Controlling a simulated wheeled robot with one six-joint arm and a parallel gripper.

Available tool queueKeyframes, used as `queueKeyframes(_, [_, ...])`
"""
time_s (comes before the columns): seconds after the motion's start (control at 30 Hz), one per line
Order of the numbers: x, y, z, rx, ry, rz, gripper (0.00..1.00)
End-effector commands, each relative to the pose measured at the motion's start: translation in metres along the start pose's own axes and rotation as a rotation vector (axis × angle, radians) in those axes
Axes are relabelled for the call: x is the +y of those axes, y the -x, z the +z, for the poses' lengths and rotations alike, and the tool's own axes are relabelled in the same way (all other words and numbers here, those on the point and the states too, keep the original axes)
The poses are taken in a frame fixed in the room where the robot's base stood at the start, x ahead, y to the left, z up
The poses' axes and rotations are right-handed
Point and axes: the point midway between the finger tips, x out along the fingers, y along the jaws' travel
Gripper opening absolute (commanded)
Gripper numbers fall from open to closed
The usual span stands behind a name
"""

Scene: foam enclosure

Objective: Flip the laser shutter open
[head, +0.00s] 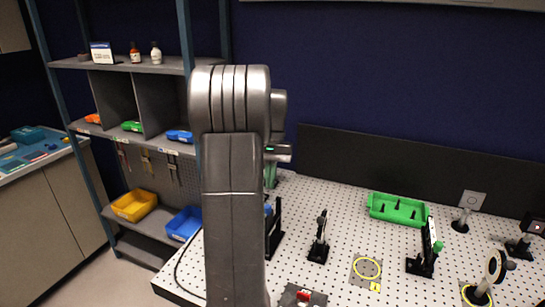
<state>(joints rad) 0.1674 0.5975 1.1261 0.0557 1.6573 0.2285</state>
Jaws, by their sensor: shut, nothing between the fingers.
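I cannot tell for sure which part is the laser shutter. A small black mount with an upright post (319,240) stands on the perforated optical table (345,195), right of my arm. A taller black mount with a green knob (425,252) stands further right. A dark upright piece with a blue part (273,232) is partly hidden by my arm. My gripper cannot be made out; my grey arm fills the middle of the head view and hides the area behind it.
A green tray (398,209) lies towards the table's back. A round optic (492,270) stands at the right, a red-topped item (303,296) at the front. Yellow rings (367,268) mark the surface. Shelves with a yellow bin (134,205) and blue bin (184,223) stand left.

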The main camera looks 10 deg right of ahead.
Motion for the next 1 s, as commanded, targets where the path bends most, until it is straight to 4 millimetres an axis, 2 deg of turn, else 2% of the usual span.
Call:
queueKeyframes(0.03, [0.000, 0.012, -0.002, 0.005, 0.000, -0.001, 0.00])
queueKeyframes(0.2, [0.000, 0.048, -0.002, 0.005, 0.000, -0.001, 0.00])
queueKeyframes(0.4, [0.000, 0.073, -0.001, 0.003, 0.000, 0.000, 0.00])
queueKeyframes(0.6, [0.000, 0.081, -0.001, 0.002, 0.000, 0.000, 0.00])
queueKeyframes(1.0, [0.000, 0.079, -0.001, 0.002, -0.001, 0.000, 0.00])
